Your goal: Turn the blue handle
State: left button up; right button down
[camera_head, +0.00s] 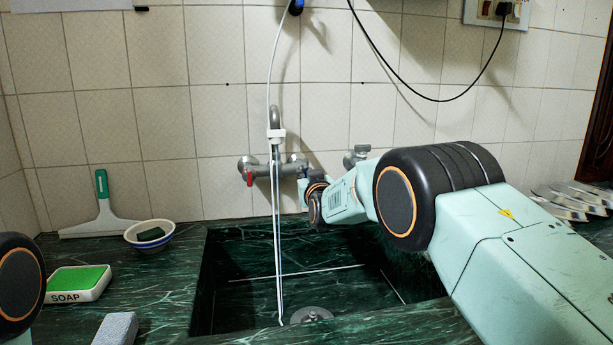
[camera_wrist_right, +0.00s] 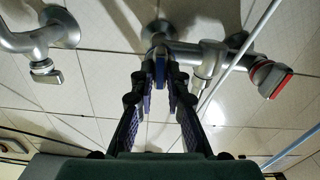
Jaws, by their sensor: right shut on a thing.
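The blue handle (camera_wrist_right: 159,68) is on the wall-mounted metal tap (camera_wrist_right: 190,55) in the right wrist view. My right gripper (camera_wrist_right: 161,75) is shut on it, with one finger on each side. In the head view the tap (camera_head: 262,166) is on the tiled wall above the sink, and my right arm reaches to its right end. The blue handle is hidden there behind my gripper and wrist. My left gripper is out of view; only a round joint of my left arm shows at the left edge.
A red handle (camera_head: 249,178) is on the tap's left end. A thin white tube (camera_head: 277,230) hangs into the dark green sink (camera_head: 225,290). Another metal fitting (camera_head: 356,155) is to the right. A bowl (camera_head: 150,234), soap dish (camera_head: 78,284) and squeegee (camera_head: 102,205) stand on the left counter.

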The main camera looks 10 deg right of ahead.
jog(key=shift+m, duration=0.6)
jog(key=c, duration=1.3)
grip_release()
jog(key=shift+c, duration=0.2)
jog(key=shift+s, duration=0.15)
jog(key=s, duration=1.1)
jog(key=shift+s, duration=0.4)
